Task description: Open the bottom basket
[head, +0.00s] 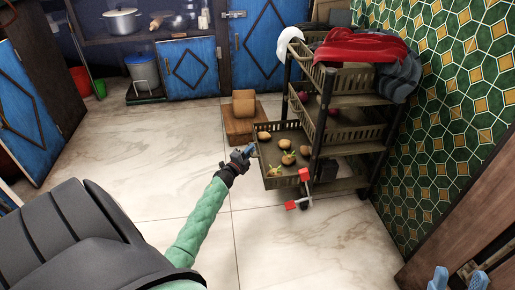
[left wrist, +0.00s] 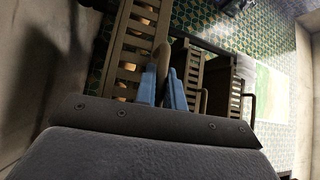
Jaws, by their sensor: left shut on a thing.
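The rolling basket cart (head: 352,147) stands against the tiled wall in the head view. Its bottom basket (head: 264,178) sticks out to the left of the frame, with several potatoes (head: 287,159) in it. My left gripper (head: 250,150) is at the outer end of this basket, shut on its handle. In the left wrist view, the blue fingers (left wrist: 163,90) close around the brown curved handle (left wrist: 162,58), beside the slatted basket (left wrist: 128,45). My right gripper (head: 458,279) shows only its blue fingertips at the bottom right, apart and empty, far from the cart.
A wooden box (head: 241,122) stands on the floor just behind the basket. A red-and-white item (head: 304,188) is at the cart's front foot. A red cloth (head: 360,46) covers the top tier. The tiled floor (head: 150,190) to the left is clear.

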